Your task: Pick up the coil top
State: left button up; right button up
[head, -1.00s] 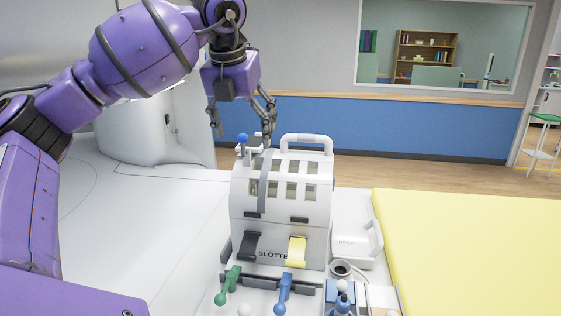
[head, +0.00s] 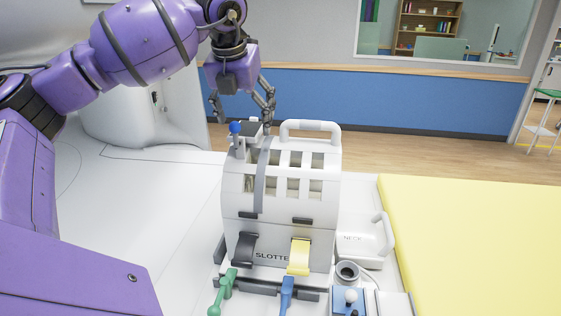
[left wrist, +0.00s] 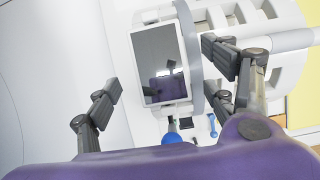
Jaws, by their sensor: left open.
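The coil top is a white, slotted, arched housing (head: 231,205) with a white handle (head: 310,126) on top and a grey strap over its left part. It sits upright on its base in the head view. It also shows at the upper right in the left wrist view (left wrist: 285,62). My left gripper (head: 243,110) is open and empty, above and behind the coil's left end, left of the handle. My right gripper is not in view.
A blue knob (head: 235,128) stands at the coil's upper left. Black (head: 244,247) and yellow (head: 299,256) latches are on its front, with green (head: 223,290) and blue (head: 286,294) levers below. A white box marked NECK (head: 360,240) and a yellow pad (head: 470,240) lie right.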

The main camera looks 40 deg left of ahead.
aim_at(247, 129)
pick_arm(q)
jog(key=shift+x, duration=1.5)
jog(key=shift+w, duration=0.1)
grip_shut()
jog(key=shift+w+r, duration=0.1)
jog(key=shift+r, duration=0.1)
